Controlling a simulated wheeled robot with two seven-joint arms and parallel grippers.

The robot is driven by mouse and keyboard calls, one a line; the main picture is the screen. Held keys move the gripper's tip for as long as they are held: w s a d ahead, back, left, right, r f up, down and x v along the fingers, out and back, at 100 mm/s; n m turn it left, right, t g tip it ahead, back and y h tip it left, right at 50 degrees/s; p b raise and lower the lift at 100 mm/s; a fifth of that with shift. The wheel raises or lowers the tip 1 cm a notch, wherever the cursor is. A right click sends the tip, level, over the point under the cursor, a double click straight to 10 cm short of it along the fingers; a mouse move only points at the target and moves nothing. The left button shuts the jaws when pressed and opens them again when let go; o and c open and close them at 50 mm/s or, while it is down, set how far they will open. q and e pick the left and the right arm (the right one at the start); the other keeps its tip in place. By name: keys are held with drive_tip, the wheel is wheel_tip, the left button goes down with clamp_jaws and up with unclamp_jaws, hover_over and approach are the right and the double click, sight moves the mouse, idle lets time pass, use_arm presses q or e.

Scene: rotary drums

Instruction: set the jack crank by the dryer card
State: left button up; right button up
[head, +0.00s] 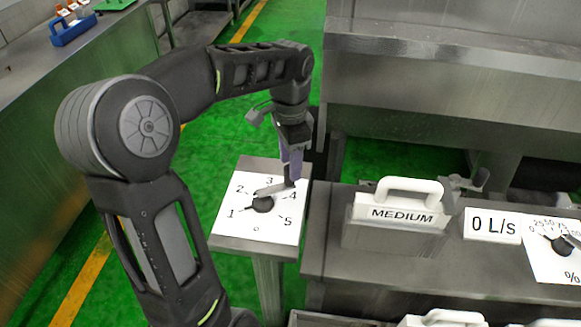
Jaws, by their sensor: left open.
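The jack crank (263,204) is a dark hub with a grey arm on a white plate (235,225) numbered 1 to 5, on top of a grey pedestal. Its arm reaches up and right, its outer end near the 4. My left gripper (291,178) points down over that outer end, with purple at its fingers. It is open; whether it touches the crank is hard to tell. A white card with a handle reads MEDIUM (401,214) and stands in a metal holder right of the pedestal. No dryer label is readable. My right gripper is not in view.
A 0 L/s sign (492,225) and a % dial (561,247) sit on the metal bench at right. More white handles (446,317) show at the bottom edge. A counter at upper left holds a blue caddy (72,29). Green floor lies around the pedestal.

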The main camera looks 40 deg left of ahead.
sight(274, 187)
use_arm(q)
drive_tip(key=shift+f, duration=1.35)
clamp_jaws()
idle(0.4)
